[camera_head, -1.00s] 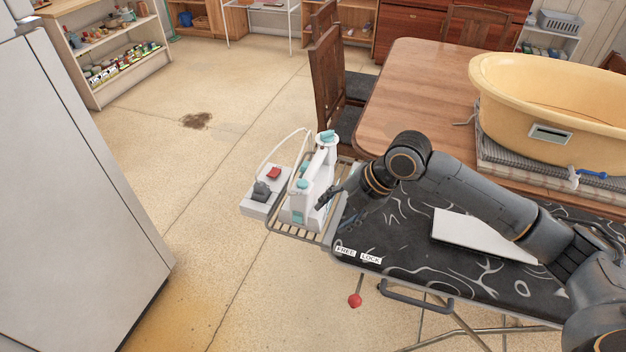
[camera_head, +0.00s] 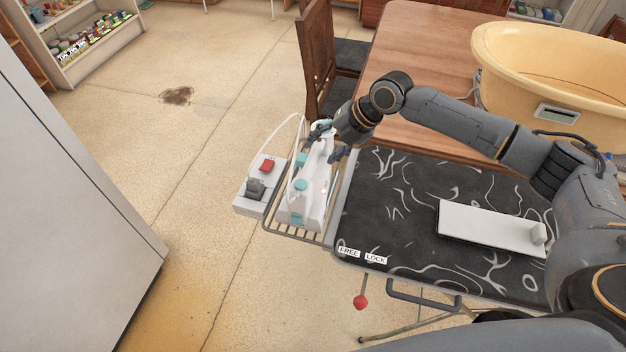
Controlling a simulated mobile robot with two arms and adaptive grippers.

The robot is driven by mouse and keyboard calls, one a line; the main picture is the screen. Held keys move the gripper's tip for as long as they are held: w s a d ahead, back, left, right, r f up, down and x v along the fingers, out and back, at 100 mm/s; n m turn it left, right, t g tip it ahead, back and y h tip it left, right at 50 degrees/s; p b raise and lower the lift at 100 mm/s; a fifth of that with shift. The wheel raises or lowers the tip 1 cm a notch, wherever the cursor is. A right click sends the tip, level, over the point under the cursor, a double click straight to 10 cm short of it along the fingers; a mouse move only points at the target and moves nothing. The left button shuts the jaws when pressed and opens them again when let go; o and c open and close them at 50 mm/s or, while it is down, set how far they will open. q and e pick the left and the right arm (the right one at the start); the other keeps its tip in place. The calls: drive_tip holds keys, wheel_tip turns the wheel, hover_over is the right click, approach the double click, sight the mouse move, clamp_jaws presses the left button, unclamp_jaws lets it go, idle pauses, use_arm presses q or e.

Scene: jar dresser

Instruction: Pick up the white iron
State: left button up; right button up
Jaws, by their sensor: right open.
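The white iron (camera_head: 311,190) has teal parts and stands on the wire rack (camera_head: 284,230) at the left end of the ironing board. My right gripper (camera_head: 327,144) is at the iron's far upper end, with its arm coming in from the right. Its fingers are open, one over the iron's top and one at its right side. I cannot tell whether they touch the iron. My left gripper is not in view.
A grey-white box with a red switch (camera_head: 266,166) sits left of the iron, with a white cord looping above. The dark patterned board (camera_head: 400,222) carries a white sleeve board (camera_head: 485,226). A wooden table (camera_head: 421,45) with a yellow tub (camera_head: 510,60) stands behind. A chair (camera_head: 316,60) is near.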

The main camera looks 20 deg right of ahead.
sight(316, 154)
drive_tip(key=shift+a+f+p, duration=0.55)
drive_tip(key=shift+f+p, duration=0.1)
drive_tip(key=shift+p, duration=0.1)
drive_tip(key=x, duration=0.2)
drive_tip(key=shift+w+a+f+p, duration=0.1)
drive_tip(key=shift+f+p, duration=0.15)
drive_tip(key=shift+p, duration=0.1)
drive_tip(key=shift+w+a+f, duration=0.15)
drive_tip(key=shift+w+f, duration=0.05)
drive_tip(key=shift+f, duration=0.2)
drive_tip(key=shift+s, duration=0.15)
drive_tip(key=c, duration=0.5)
clamp_jaws()
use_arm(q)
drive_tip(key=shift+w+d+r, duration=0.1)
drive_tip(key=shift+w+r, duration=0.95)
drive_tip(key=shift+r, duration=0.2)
use_arm(e)
drive_tip(key=shift+r, duration=0.2)
